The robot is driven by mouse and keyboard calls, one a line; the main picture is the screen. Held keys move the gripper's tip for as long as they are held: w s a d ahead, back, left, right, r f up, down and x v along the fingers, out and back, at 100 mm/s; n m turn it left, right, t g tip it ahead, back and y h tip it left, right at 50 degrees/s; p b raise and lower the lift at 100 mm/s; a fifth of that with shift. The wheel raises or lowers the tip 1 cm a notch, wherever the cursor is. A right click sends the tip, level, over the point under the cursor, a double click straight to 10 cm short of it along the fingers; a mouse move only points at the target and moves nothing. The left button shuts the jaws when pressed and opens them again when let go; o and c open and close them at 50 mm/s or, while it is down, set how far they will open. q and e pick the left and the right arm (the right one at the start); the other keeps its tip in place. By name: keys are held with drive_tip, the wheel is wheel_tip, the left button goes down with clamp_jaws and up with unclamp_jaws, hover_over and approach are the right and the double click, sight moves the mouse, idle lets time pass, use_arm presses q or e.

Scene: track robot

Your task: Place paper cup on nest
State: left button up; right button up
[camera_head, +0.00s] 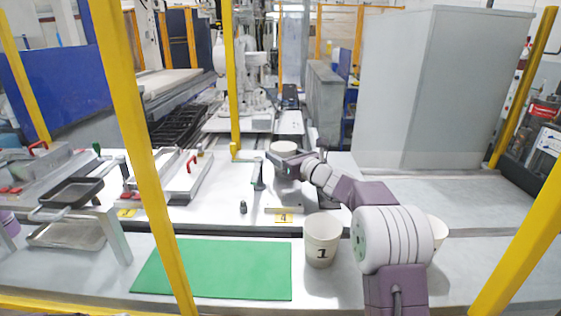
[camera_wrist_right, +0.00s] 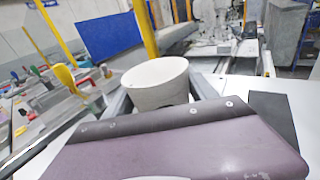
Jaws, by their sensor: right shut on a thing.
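My right gripper (camera_head: 282,160) reaches out over the far white table and is shut on a white paper cup (camera_head: 284,147). The cup also shows in the right wrist view (camera_wrist_right: 156,83), upright between the fingers (camera_wrist_right: 160,98), with its lower part hidden by the gripper body. I cannot tell whether its base touches the table. A second white paper cup (camera_head: 321,240), marked 1, stands upright on the near table. Part of another white cup (camera_head: 438,234) shows behind my right arm. No nest can be made out for certain; a yellow tag marked 4 (camera_head: 284,217) lies on the white table's front edge. My left gripper is not in view.
A green mat (camera_head: 225,268) lies on the near table, left of the cup marked 1. Metal trays (camera_head: 68,234) and fixtures with red handles (camera_head: 190,172) stand at the left. A small dark peg (camera_head: 243,207) and a post (camera_head: 259,174) stand near the held cup. Yellow posts (camera_head: 135,130) cross the view.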

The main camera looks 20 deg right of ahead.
drive_tip(key=o, duration=0.9)
drive_tip(key=shift+s, duration=0.15)
drive_tip(key=o, duration=0.4)
drive_tip(key=shift+r, duration=0.1)
drive_tip(key=shift+s+d, duration=0.15)
drive_tip(key=b+v, duration=0.1)
drive_tip(key=v, duration=0.9)
drive_tip(key=shift+s+d+b, duration=0.15)
drive_tip(key=shift+s+b, duration=0.1)
drive_tip(key=shift+b, duration=0.1)
drive_tip(key=shift+s+d+r, duration=0.1)
drive_tip(key=shift+s, duration=0.4)
